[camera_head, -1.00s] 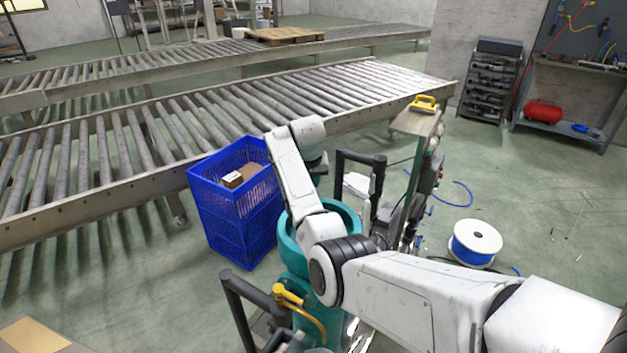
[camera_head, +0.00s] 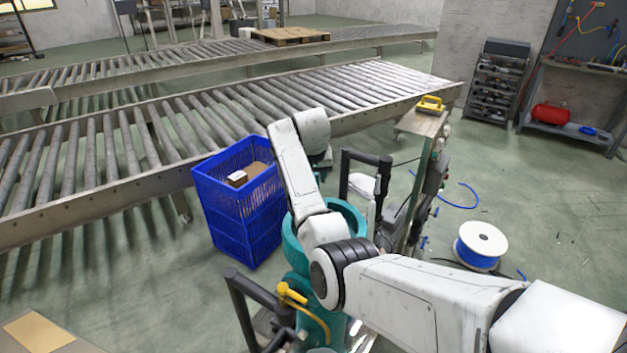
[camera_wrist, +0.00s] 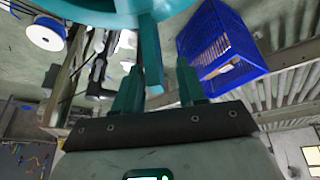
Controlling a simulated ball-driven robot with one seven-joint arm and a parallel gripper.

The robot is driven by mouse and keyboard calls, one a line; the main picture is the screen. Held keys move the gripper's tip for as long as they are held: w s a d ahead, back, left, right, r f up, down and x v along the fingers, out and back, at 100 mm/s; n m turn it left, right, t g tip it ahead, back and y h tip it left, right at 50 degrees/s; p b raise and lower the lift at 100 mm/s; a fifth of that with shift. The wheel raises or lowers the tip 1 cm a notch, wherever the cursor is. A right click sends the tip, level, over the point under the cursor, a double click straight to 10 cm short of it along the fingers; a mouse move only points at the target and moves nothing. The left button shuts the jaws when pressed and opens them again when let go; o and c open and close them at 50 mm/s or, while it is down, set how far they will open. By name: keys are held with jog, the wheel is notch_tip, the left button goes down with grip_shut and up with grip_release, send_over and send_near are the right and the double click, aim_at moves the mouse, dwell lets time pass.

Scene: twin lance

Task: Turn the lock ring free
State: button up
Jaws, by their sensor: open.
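A teal ring (camera_head: 350,213), which looks like the lock ring, tops a teal cylindrical body (camera_head: 292,262) behind my white arm. In the wrist view the underside of the teal ring (camera_wrist: 95,10) fills the upper edge. A flat teal lug (camera_wrist: 149,45) extends from it down between the fingers of my gripper (camera_wrist: 158,66). My gripper is open, with one finger on each side of the lug and a visible gap to the right finger. I cannot tell whether the left finger touches the lug. In the head view my gripper is hidden behind my arm.
A blue crate (camera_head: 240,205) with a cardboard box stands left of the teal body, beside the roller conveyor (camera_head: 150,135). Black handle bars (camera_head: 240,300) flank the body. A narrow post with a yellow item (camera_head: 430,103) and a blue cable spool (camera_head: 480,245) stand to the right.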

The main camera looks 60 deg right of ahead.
jog(key=b+v, duration=0.1)
jog(key=v, duration=0.7)
jog(key=shift+a+r, duration=0.2)
jog(key=shift+r, duration=0.2)
